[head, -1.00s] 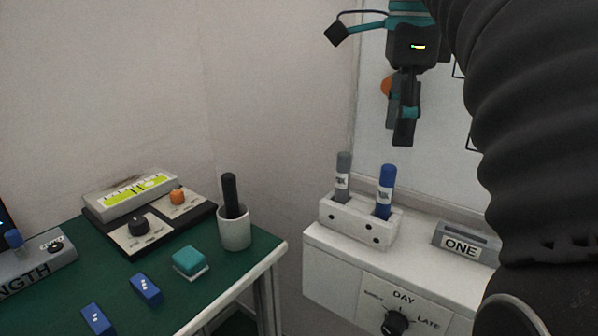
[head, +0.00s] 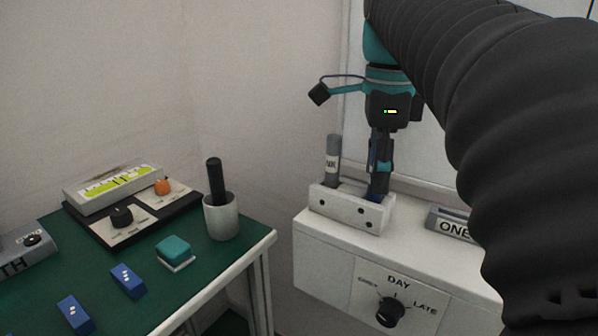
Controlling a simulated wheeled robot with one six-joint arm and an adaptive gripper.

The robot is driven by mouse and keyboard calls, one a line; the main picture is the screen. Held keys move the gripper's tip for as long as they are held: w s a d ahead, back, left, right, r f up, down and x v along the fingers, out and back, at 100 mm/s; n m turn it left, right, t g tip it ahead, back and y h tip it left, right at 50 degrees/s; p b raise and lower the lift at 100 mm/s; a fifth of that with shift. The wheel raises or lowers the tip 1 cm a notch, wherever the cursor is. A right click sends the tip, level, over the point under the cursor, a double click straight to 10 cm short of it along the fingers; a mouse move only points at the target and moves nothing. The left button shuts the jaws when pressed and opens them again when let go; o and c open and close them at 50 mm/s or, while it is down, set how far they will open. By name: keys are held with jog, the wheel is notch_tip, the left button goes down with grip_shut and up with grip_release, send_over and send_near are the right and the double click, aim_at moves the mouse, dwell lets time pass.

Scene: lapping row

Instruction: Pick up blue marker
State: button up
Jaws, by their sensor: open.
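The blue marker (head: 374,194) stands in the right hole of a white holder block (head: 345,216) on the white ledge. It is mostly hidden behind my gripper; only a little blue shows low down. My gripper (head: 379,190) points down over the marker, with its fingertips just above or at the holder. It is open, and I cannot tell whether the fingers straddle the marker. A grey marker (head: 333,158) stands in the left hole of the same block, close to the gripper's left side.
A grey block labelled ONE (head: 447,225) lies on the ledge to the right. A dial (head: 391,311) is on the ledge's front. The green table (head: 205,262) at left holds a white cup (head: 221,220), a teal block (head: 174,248) and blue blocks. My arm covers the right side.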

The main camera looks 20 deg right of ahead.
notch_tip(320, 180, down, 2)
jog(key=shift+f, duration=0.1)
grip_shut()
dwell(0.4)
jog(key=shift+r+p, duration=1.05)
jog(key=shift+r, duration=4)
